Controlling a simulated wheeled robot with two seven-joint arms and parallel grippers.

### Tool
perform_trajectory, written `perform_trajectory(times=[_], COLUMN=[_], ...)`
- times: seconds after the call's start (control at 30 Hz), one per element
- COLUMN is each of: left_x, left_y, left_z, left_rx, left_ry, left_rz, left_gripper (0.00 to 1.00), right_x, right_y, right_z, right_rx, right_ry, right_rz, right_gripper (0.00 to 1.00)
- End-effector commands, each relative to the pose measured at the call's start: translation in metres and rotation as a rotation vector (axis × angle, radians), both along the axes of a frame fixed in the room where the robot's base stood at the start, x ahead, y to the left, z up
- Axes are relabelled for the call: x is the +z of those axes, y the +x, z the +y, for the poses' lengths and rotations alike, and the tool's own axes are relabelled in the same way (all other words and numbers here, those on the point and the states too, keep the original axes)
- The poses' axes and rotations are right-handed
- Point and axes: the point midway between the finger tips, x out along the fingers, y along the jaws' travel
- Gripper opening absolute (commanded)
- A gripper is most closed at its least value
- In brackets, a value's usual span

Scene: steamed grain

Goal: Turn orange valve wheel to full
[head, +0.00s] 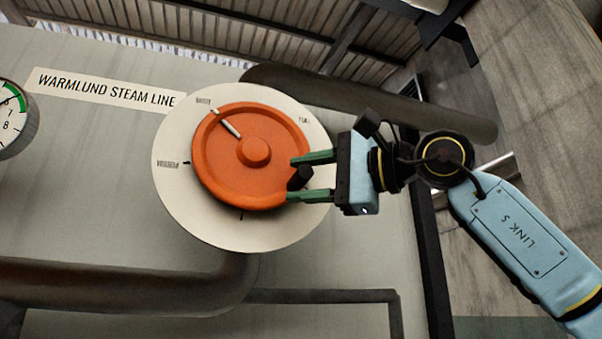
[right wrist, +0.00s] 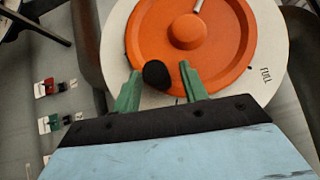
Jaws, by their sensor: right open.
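The orange valve wheel (head: 225,175) sits on a round cream dial plate (head: 185,205) on a grey tank. Its white pointer mark (head: 230,128) aims up and left, at the upper-left tick and label. The FULL label (head: 304,120) is at the plate's upper right; it also shows in the right wrist view (right wrist: 265,77). A black knob (head: 300,178) stands at the wheel's right edge. My right gripper (head: 291,178) is open, its green fingers on either side of the knob (right wrist: 156,74); I cannot tell whether they touch it. My left gripper is not in view.
A sign reading WARMLUND STEAM LINE (head: 105,88) is at the upper left, with a pressure gauge (head: 14,118) at the left edge. A thick dark pipe (head: 390,102) runs behind my right wrist. Another pipe (head: 120,285) crosses below the dial.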

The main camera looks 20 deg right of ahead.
Motion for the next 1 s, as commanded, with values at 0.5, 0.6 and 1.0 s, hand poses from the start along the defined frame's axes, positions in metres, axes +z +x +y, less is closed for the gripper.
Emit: perform_trajectory(times=[0.5, 0.6, 1.0], left_x=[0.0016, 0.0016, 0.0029], left_y=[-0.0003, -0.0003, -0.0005], left_z=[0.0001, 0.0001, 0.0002], left_rx=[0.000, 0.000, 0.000], left_ry=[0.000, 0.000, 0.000], left_rz=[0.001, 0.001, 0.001], left_gripper=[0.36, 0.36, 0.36], right_x=[0.0002, 0.0002, 0.0010], right_y=[0.0061, 0.0060, 0.0058], right_z=[0.0068, 0.0067, 0.0064], right_rx=[0.000, 0.000, 0.000], right_ry=[0.000, 0.000, -0.003], right_rz=[0.000, 0.000, 0.000], right_gripper=[0.30, 0.17, 0.00])
